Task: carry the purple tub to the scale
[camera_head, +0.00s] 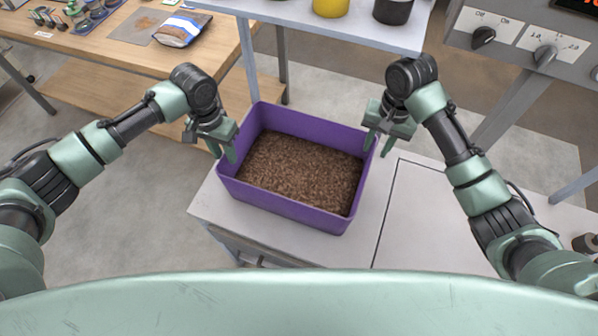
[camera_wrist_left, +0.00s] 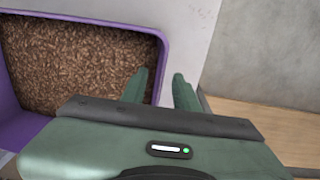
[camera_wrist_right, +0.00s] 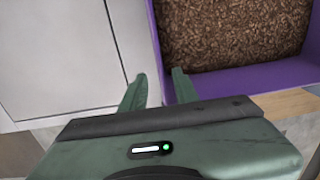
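The purple tub (camera_head: 290,210) stands on a pale cabinet top, filled with brown pellets. My left gripper (camera_head: 225,150) is at its left wall, and my right gripper (camera_head: 378,148) is at its right wall. In the left wrist view the fingers (camera_wrist_left: 160,82) are apart, with the tub's purple wall (camera_wrist_left: 164,50) between them. In the right wrist view the fingers (camera_wrist_right: 158,82) are also apart on either side of the wall (camera_wrist_right: 154,45). I see gaps beside the walls, so both grippers look open. I cannot make out a scale for sure.
The pale cabinet top (camera_head: 415,220) has free room right of the tub. A raised shelf (camera_head: 330,30) behind holds a yellow pot (camera_head: 330,6) and a dark pot (camera_head: 393,9). A grey control panel (camera_head: 530,40) is upper right. A wooden table (camera_head: 110,50) stands at left with a bag (camera_head: 182,28).

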